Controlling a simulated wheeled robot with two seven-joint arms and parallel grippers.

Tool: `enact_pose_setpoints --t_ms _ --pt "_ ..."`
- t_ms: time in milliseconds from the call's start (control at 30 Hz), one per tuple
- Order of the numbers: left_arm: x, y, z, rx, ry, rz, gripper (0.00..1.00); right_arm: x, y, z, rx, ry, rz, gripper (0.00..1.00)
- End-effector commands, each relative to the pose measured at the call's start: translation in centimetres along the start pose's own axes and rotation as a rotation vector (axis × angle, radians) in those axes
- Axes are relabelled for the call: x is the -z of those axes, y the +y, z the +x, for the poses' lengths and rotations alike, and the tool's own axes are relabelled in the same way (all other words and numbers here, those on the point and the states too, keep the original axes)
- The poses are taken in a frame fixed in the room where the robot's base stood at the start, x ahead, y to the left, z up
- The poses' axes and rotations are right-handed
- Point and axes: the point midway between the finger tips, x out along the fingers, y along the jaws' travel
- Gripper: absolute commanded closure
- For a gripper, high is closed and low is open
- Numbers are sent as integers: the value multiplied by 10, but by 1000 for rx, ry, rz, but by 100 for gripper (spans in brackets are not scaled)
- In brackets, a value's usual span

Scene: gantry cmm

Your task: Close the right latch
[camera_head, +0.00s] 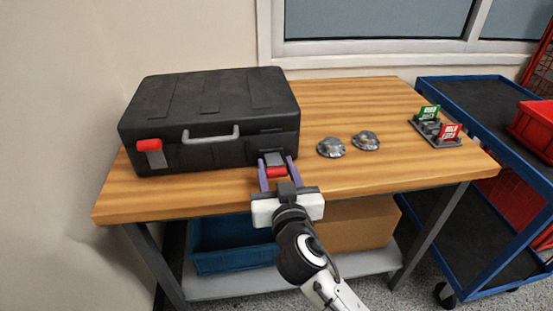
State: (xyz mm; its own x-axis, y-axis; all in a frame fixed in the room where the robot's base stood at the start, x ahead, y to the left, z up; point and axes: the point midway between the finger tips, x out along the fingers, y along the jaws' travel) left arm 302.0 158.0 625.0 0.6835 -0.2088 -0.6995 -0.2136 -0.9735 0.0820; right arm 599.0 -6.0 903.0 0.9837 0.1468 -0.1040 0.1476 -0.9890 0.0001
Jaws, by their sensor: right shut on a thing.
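A closed black case (212,108) lies on the wooden table, its grey handle (210,135) facing me. The right latch (274,158) is at the right of the case's front; its red tab (277,172) sits low, between my fingers. The left latch (156,158) is at the left of the front, its red tab up by the lid edge. My right gripper (277,166) reaches in from below and is shut on the right latch's red tab. The fingers partly hide the latch, so its exact angle is unclear. My left gripper is not in view.
Two shiny metal domed parts (348,143) lie right of the case. A dark holder with green and red cards (437,130) stands at the table's right end. A blue-framed cart (470,108) with red bins is beyond it. A blue bin (228,250) and cardboard box sit below.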

Motion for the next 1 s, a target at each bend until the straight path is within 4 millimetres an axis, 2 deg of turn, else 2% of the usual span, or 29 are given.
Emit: enact_pose_setpoints --t_ms 33,100,200,400,700,1000 --pt "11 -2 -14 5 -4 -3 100 13 0 -1 -1 -31 4 100" --pt "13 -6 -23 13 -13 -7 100 16 0 0 -1 -70 4 100" --pt "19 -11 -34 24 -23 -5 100 19 0 1 -1 -131 3 100" --pt "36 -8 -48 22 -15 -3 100 23 0 5 0 -253 5 100" --pt "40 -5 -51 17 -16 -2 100 30 -1 11 3 -432 3 100" --pt "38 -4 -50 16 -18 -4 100 34 -1 14 2 -511 0 100"
